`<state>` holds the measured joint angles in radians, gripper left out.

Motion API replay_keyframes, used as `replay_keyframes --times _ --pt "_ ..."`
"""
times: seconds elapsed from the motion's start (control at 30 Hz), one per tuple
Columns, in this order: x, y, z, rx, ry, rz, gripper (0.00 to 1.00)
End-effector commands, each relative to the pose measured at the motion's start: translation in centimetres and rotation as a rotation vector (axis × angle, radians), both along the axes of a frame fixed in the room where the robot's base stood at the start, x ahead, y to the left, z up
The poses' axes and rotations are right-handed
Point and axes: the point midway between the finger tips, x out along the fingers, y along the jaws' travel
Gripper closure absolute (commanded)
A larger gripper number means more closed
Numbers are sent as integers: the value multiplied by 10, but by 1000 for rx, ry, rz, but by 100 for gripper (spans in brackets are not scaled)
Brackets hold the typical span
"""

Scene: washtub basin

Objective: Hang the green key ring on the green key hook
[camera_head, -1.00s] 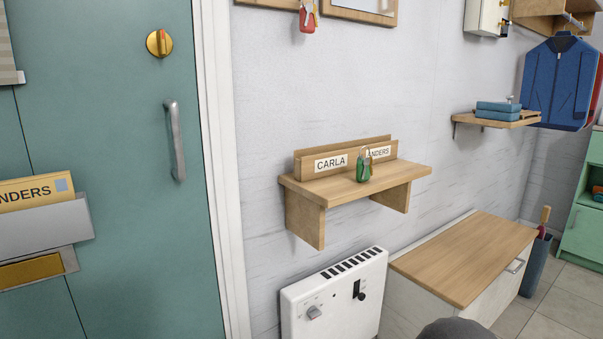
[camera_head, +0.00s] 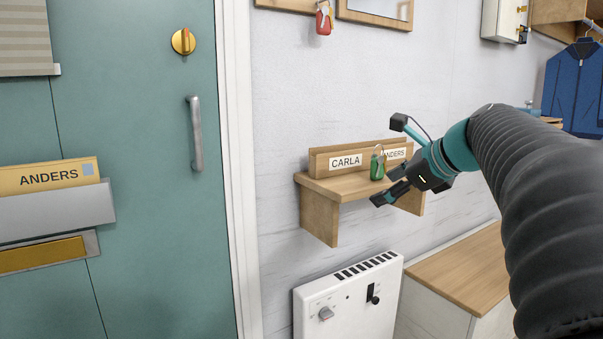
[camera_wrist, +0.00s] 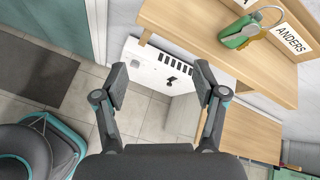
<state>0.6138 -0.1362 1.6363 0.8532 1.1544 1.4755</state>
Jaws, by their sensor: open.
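The green key ring (camera_head: 377,167) stands on the small wooden wall shelf (camera_head: 345,186), in front of the name plates. It also shows in the wrist view (camera_wrist: 240,36), a green fob with a metal loop and a brass-coloured key, at the upper right. My gripper (camera_head: 384,188) is open and empty, just right of and in front of the key ring. In the wrist view the fingers (camera_wrist: 160,82) are spread, and the key ring lies beyond them, not between them. A red key ring (camera_head: 323,20) hangs from a wooden board at the top. No green hook is clearly visible.
A white heater (camera_head: 347,300) is on the wall below the shelf. A wooden-topped bench (camera_head: 460,268) stands to its right. A teal door (camera_head: 140,120) with a handle is on the left. A white cabinet (camera_head: 505,20) hangs at the upper right.

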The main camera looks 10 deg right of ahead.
Motion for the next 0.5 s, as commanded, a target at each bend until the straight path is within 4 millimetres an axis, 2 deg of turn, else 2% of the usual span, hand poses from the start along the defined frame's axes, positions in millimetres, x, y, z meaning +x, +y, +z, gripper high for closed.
replay_keyframes --times 0.03,0.1,0.23,0.37,0.5 --pt "10 -25 9 102 -8 -76 29" --pt "19 -48 25 235 -18 -155 29" --pt "27 -79 44 406 -32 -245 29" --pt "31 -91 53 484 -38 -280 29" --pt "46 -87 48 500 -37 -283 29"
